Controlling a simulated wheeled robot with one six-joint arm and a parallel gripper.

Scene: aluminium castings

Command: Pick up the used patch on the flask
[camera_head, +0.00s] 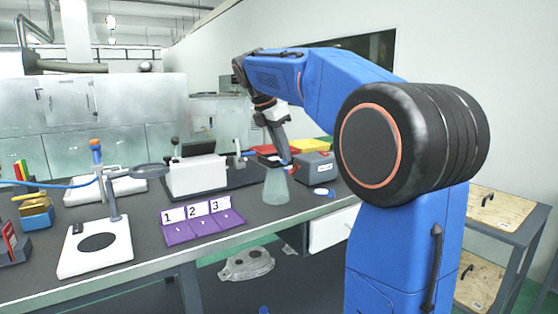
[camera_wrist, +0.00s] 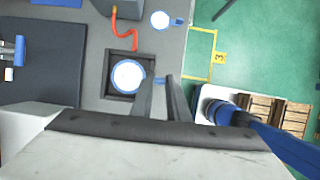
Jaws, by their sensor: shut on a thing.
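The flask (camera_head: 276,188) is a pale, cone-shaped vessel standing near the right end of the bench. The used patch (camera_wrist: 128,76) is a round white disc with a blue rim and a small blue tab, seen from above in the wrist view. My gripper (camera_wrist: 161,80) is shut on the tab, with the disc to the left of the fingers. In the head view, my gripper (camera_head: 286,163) is just above the top of the flask. The patch is small there, and I cannot tell whether it still touches the flask.
A similar white disc with a blue tab (camera_head: 323,191) lies on the bench to the right. A grey box (camera_head: 314,168) stands behind it. Purple numbered holders (camera_head: 203,220), a magnifier stand (camera_head: 95,245) and a white device (camera_head: 195,176) stand to the left.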

